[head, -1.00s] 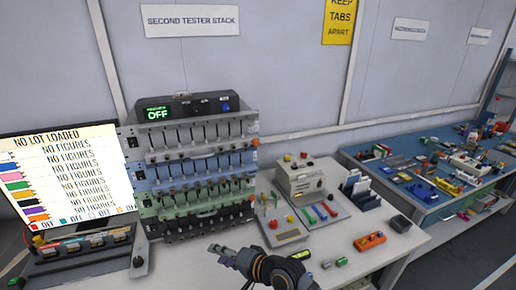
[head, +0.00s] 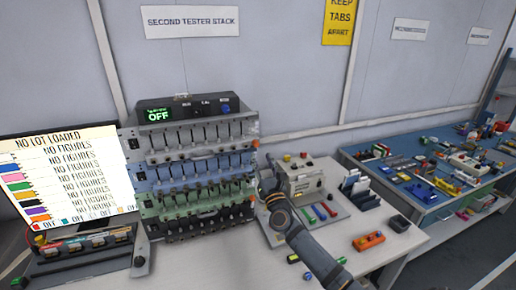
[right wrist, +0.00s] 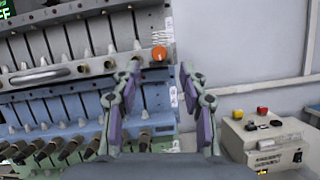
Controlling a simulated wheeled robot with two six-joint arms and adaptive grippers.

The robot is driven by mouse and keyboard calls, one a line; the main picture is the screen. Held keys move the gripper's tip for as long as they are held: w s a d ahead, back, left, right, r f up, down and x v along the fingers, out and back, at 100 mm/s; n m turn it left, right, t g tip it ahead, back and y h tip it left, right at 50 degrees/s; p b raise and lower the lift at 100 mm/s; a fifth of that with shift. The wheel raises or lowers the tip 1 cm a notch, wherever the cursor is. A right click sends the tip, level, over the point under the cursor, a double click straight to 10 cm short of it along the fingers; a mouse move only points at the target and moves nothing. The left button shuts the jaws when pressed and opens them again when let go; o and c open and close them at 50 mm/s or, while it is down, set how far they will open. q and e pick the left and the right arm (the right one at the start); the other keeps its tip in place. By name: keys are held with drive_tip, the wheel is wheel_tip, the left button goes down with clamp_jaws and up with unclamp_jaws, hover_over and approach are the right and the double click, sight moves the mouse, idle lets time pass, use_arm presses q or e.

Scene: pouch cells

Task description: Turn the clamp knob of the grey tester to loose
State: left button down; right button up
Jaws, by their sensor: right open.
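The grey tester (head: 200,134) is the top tier of the tester stack, above a blue tier and a green tier. An orange knob (head: 255,143) sits at its right end; in the right wrist view the orange knob (right wrist: 159,53) shows at the right edge of the grey tester (right wrist: 75,72). Which way the knob is set cannot be told. My right gripper (head: 266,166) is just below and right of that knob. In the right wrist view my right gripper (right wrist: 159,68) is open and empty, its fingers either side of the knob's line, apart from it. My left gripper is not in view.
A beige box with red and yellow buttons (head: 305,178) stands right of my right gripper. The blue tier (head: 200,172) lies below the grey one. A lit display panel (head: 65,175) stands left. The table front (head: 260,262) is mostly clear.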

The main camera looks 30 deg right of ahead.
sight(257, 146)
drive_tip(key=x, duration=0.5)
drive_tip(key=shift+w, duration=0.15)
clamp_jaws()
